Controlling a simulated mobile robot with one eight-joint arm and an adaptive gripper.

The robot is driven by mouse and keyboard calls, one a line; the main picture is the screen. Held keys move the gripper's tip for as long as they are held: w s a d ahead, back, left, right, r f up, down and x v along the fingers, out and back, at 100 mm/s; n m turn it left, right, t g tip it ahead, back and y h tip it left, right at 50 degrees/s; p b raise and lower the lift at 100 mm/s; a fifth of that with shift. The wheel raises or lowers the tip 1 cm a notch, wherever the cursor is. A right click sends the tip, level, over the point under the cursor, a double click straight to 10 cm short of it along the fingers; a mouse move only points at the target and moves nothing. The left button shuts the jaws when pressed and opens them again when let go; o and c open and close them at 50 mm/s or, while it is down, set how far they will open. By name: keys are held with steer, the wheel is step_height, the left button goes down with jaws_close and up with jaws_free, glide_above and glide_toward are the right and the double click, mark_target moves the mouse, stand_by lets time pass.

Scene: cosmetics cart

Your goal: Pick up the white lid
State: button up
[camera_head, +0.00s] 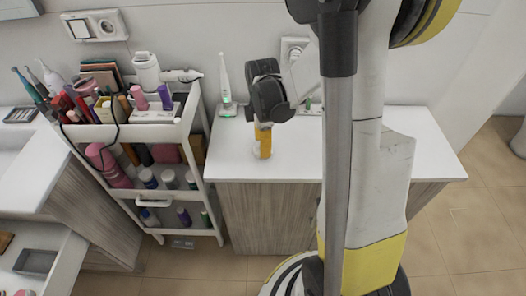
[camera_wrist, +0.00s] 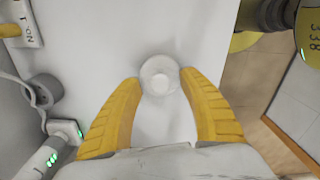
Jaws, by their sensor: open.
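The white lid (camera_wrist: 158,76) shows in the wrist view as a round, pale disc with a small raised centre, on the white countertop (camera_wrist: 120,45). My gripper (camera_wrist: 160,88) has its two yellow fingers spread, one on each side of the lid, with the fingertips close to its rim. I cannot tell whether they touch it. In the head view my gripper (camera_head: 264,138) points down over the cabinet's white top (camera_head: 225,165). A clear, pale rim shows around the fingertips there, and the lid is mostly hidden by them.
A white electric toothbrush (camera_head: 226,85) stands on its charger left of my gripper. A white cart (camera_head: 190,120) full of bottles and cosmetics stands to the left. A wall socket (camera_head: 294,50) is behind. The countertop in front of the gripper is clear.

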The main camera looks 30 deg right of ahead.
steer(key=shift+f, duration=0.2)
steer(key=shift+c, duration=0.4)
steer(key=c, duration=0.8)
